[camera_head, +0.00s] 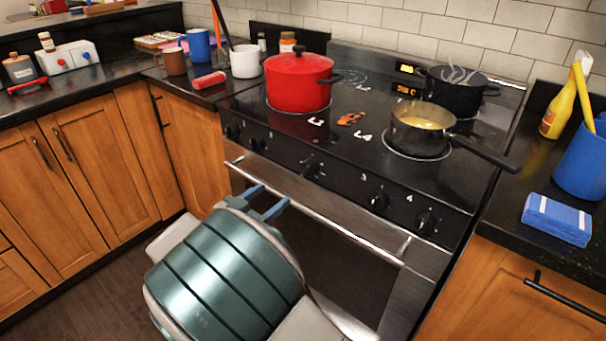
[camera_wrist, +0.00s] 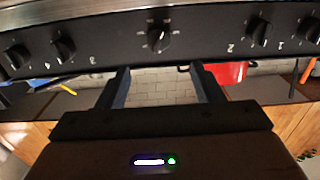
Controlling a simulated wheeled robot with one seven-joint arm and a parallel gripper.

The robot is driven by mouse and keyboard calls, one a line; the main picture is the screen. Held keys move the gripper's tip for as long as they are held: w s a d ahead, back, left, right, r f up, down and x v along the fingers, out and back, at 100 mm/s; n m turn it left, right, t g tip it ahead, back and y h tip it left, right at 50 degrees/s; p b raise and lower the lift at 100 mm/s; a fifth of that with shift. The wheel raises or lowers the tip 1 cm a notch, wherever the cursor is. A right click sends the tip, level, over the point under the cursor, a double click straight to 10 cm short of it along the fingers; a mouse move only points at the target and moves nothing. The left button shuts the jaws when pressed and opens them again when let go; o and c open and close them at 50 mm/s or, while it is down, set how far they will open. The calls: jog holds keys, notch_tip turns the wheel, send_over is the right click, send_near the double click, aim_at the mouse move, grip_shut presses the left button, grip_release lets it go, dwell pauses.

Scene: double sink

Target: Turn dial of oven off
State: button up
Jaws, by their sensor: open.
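The oven dial (camera_head: 311,168) is the black middle knob on the stove's front panel. It also shows in the wrist view (camera_wrist: 158,38), roughly centred between my fingers and beyond their tips. A light mark runs nearly upright on its face there. My gripper (camera_head: 269,199) is open and empty, with two blue-grey fingers, in front of the oven and left of the dial in the head view. In the wrist view my gripper (camera_wrist: 160,70) shows a clear gap to the dial. My arm hides part of the oven door.
Numbered burner knobs, such as knob 3 (camera_head: 379,202), flank the dial. A silver door handle (camera_head: 340,225) runs below the panel. A red pot (camera_head: 299,80), a saucepan (camera_head: 420,128) with its handle jutting right, and a black pot (camera_head: 455,92) stand on the cooktop.

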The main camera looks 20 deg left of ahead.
aim_at(304, 173)
jog(key=x, duration=1.2)
jog(key=shift+w+d, duration=0.25)
jog(key=shift+d, duration=0.05)
jog(key=c, duration=1)
